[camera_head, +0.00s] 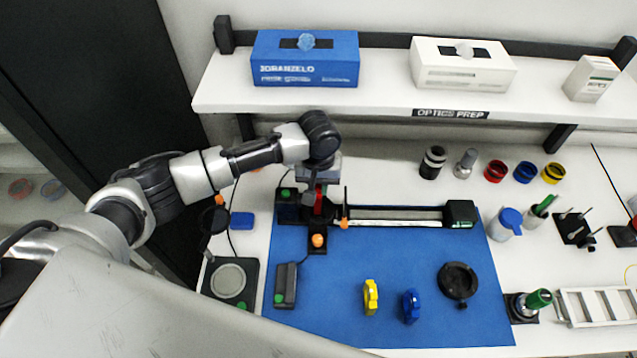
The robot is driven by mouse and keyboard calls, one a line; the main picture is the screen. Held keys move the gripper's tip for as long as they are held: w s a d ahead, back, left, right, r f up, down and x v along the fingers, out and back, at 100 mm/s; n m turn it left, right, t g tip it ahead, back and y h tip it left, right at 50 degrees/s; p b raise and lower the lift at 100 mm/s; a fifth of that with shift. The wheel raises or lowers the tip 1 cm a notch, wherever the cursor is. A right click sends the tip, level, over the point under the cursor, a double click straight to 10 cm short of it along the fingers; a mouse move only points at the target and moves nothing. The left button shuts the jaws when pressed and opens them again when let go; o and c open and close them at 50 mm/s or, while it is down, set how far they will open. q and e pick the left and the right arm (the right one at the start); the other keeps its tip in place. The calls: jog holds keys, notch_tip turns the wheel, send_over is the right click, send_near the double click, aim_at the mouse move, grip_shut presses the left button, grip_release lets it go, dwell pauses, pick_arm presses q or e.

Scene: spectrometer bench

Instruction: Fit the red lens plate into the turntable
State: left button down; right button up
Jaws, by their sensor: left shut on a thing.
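My left gripper (316,186) reaches in over the left end of a black bench rail and points down. It is shut on the red lens plate (319,204), of which only a small red part shows beneath the fingers. The gripper and arm hide the rest, so I cannot tell whether the plate touches the black holder around it. A round, dark, ring-like piece (458,282), possibly the turntable, lies on the right of the blue mat (340,335). My right gripper is not in view.
A yellow plate (370,297) and a blue plate (410,306) stand on the mat. The rail (400,215) ends at a black block. An orange knob (318,240) sits before the gripper. A shelf (380,100) with boxes overhangs behind. The mat's centre is mostly clear.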

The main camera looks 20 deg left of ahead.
pick_arm(q)
jog(key=shift+f, duration=0.15)
jog(key=shift+f+b, duration=0.3)
jog(key=shift+f, duration=0.55)
jog(key=c, duration=1)
grip_release()
notch_tip(320, 180, up, 11)
jog(key=b, duration=0.2)
jog(key=shift+f+b, duration=0.15)
jog(key=shift+b, duration=0.15)
